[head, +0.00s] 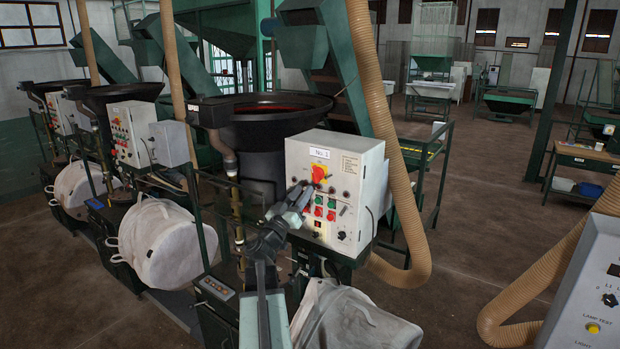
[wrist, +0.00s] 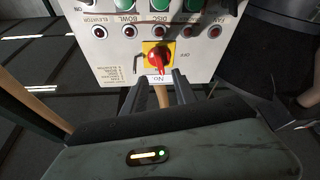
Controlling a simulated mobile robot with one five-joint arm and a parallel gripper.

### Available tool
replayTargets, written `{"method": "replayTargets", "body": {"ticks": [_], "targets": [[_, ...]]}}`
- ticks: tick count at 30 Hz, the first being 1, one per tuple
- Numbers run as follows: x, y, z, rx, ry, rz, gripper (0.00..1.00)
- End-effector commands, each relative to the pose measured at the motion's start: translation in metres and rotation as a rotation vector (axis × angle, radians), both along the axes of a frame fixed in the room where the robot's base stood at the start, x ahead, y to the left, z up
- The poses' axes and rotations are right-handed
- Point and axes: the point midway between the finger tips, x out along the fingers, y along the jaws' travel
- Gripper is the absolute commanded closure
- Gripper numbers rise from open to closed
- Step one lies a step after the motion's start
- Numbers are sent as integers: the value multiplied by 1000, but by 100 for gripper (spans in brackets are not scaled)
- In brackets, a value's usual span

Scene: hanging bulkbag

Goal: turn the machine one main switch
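The machine one control box (head: 335,160) is light grey and carries a "No. 1" label. Its main switch (head: 319,174) is a red knob on a yellow plate, above rows of buttons. My gripper (head: 303,189) is just left of and below the switch in the head view. In the wrist view my gripper (wrist: 161,77) has two dark fingers apart, pointing at the switch, with nothing held between them. Whether they touch the knob is unclear.
Small lamps and green and red buttons (head: 319,207) sit below the switch. A large ribbed hose (head: 405,200) hangs right of the box. A black bowl (head: 270,118) stands behind it. White bulk bags (head: 160,245) are at left. Another panel (head: 590,290) is at lower right.

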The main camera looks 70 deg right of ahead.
Motion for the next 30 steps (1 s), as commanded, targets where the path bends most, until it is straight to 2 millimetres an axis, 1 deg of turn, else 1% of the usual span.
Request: {"method": "replayTargets", "body": {"ticks": [5,9,12,15,20,21,22,23,24,30], "targets": [[-2,-26,13,0,0,1,66],[-5,-51,24,0,-1,1,66],[-8,-63,28,0,1,3,66],[-9,-67,28,0,1,4,66],[-9,-66,27,0,1,5,66],[-8,-66,27,0,1,5,72],[-8,-66,27,0,0,5,80],[-8,-66,27,0,0,5,89],[-8,-66,27,0,0,5,100],[-7,-66,27,-5,-21,7,100]]}}
